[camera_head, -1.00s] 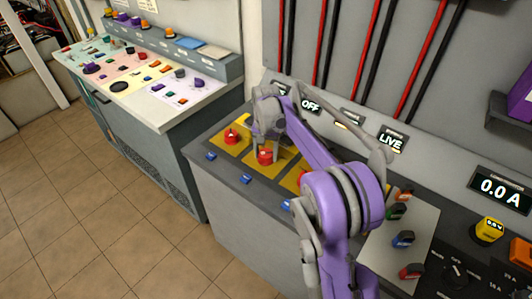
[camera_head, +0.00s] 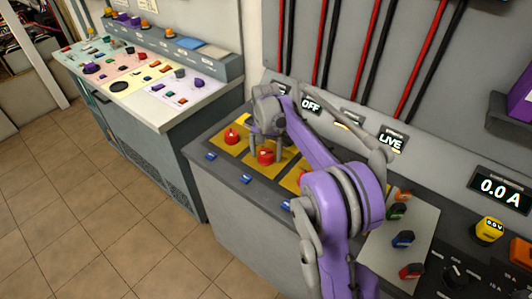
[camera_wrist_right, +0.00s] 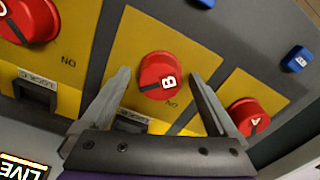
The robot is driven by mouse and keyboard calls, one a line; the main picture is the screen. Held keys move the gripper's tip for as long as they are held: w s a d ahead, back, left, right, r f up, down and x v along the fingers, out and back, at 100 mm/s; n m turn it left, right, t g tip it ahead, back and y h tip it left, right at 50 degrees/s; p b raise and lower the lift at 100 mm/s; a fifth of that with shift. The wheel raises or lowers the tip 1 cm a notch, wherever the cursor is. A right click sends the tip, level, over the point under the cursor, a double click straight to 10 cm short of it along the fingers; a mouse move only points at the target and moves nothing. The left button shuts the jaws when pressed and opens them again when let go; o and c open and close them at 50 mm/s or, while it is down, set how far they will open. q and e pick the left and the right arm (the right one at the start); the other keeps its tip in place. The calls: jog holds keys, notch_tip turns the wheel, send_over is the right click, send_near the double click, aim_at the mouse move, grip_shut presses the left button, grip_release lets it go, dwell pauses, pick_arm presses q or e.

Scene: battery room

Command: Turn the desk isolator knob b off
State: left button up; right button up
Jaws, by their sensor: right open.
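Knob b (camera_head: 265,156) is a round red knob on a yellow plate on the dark desk top, the middle one of three visible red knobs in the head view. In the wrist view the open fingers of the right gripper (camera_wrist_right: 158,76) flank the knob, with gaps showing on both sides. My left gripper is not in view.
Knob a (camera_wrist_right: 250,117) and another red knob (camera_wrist_right: 28,17) stand on either side. Blue tags (camera_head: 246,179) line the desk's front edge. An OFF display (camera_head: 311,104) and a LIVE display (camera_head: 391,140) are behind. A second console (camera_head: 150,75) stands left; the floor between is clear.

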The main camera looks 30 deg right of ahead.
aim_at(266, 153)
notch_tip(266, 153, up, 11)
jog(key=shift+f+p, duration=0.15)
jog(key=shift+p, duration=0.25)
dwell(0.4)
jog(key=s+a+n+t+p, duration=0.1)
jog(key=s+a+n+t, duration=0.3)
jog(key=s+a, duration=0.8)
jog(key=s+a+f+n, duration=0.1)
jog(key=s+f, duration=0.3)
jog(key=s, duration=0.4)
jog(key=s+a+f+n+t+p, duration=0.1)
jog(key=s+f+n, duration=0.3)
jog(key=s, duration=0.5)
jog(key=shift+a, duration=0.5)
